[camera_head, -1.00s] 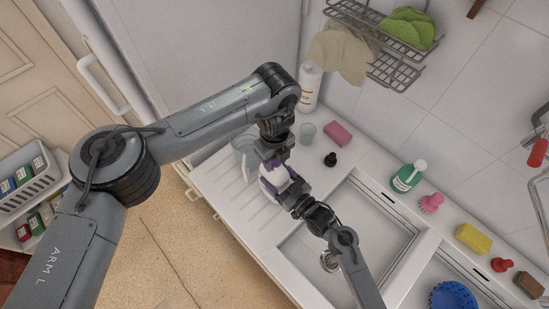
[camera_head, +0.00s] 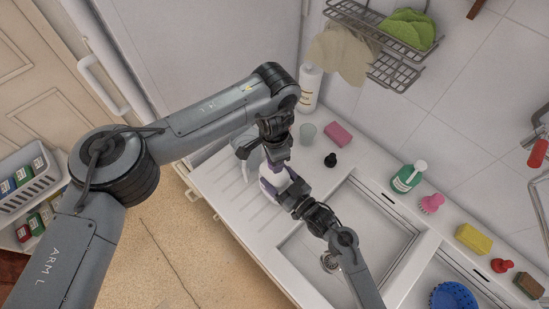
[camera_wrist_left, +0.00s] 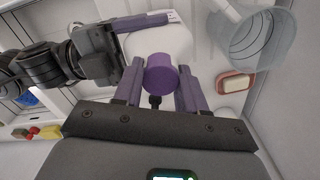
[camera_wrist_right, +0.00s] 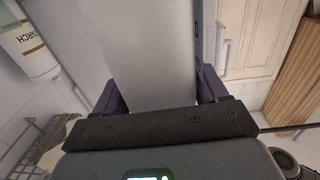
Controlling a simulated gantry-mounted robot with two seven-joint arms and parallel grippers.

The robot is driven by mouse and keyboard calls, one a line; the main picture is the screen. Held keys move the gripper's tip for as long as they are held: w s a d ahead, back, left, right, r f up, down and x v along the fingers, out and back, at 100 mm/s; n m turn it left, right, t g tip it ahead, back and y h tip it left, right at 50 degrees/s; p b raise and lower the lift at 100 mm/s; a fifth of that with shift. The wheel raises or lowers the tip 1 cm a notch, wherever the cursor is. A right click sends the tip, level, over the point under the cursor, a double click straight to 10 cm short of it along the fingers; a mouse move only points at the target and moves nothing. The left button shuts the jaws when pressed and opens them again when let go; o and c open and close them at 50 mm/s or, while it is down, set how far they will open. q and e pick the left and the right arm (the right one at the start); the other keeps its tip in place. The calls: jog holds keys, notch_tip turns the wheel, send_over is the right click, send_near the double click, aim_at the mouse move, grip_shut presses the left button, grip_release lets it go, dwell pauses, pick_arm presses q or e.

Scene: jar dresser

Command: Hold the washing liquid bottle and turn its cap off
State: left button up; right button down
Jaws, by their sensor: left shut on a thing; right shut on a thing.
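The washing liquid bottle (camera_head: 271,181) is white and stands on the ribbed drainboard left of the sink. My right gripper (camera_head: 284,192) is shut on the bottle from the side; its white body (camera_wrist_right: 155,50) fills the space between the fingers in the right wrist view. The purple cap (camera_wrist_left: 160,74) shows between the fingers of my left gripper (camera_wrist_left: 161,88) in the left wrist view. My left gripper is above the bottle and shut on the cap. In the head view the cap is mostly hidden, and I cannot tell whether it is apart from the bottle.
A clear jug (camera_wrist_left: 254,36) stands close behind the bottle. A green bottle (camera_head: 405,178) stands beyond the sink (camera_head: 345,225).

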pick_arm(q)
jog(key=shift+r, duration=0.3)
dwell(0.4)
jog(key=shift+r, duration=0.75)
jog(key=shift+r, duration=2.05)
pick_arm(e)
grip_release()
jog(key=shift+s, duration=0.1)
